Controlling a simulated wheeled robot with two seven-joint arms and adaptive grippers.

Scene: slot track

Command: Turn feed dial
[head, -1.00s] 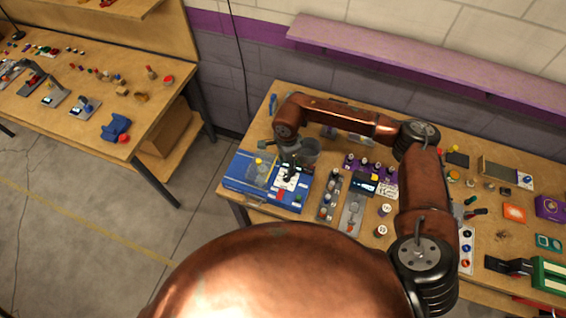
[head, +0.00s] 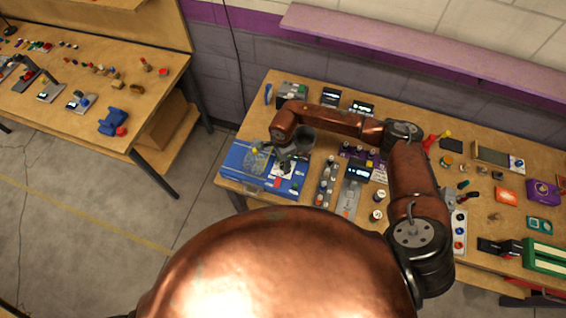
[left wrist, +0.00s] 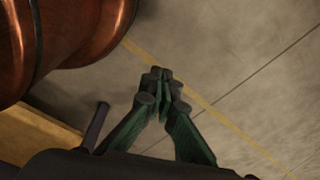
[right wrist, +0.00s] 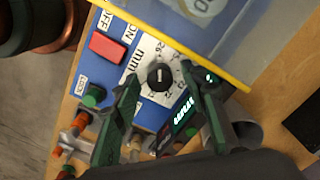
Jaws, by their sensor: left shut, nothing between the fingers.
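The feed dial (right wrist: 160,77) is a black round knob with a white mark. It sits on a white "mm" scale on the blue machine (right wrist: 152,113), which also shows in the head view (head: 237,182). My right gripper (right wrist: 163,86) is open, with one green finger on each side of the dial in the right wrist view. I see no finger touching the dial; the height gap is unclear. In the head view my right gripper (head: 290,161) is over the machine's panel. My left gripper (left wrist: 160,82) is shut and empty above the floor.
A clear guard with a yellow edge (right wrist: 190,48) lies beside the dial. A red switch (right wrist: 107,47) and green button (right wrist: 94,95) are left of it. A small lit display (right wrist: 183,116) and a grey cup (right wrist: 246,134) stand close to the right finger.

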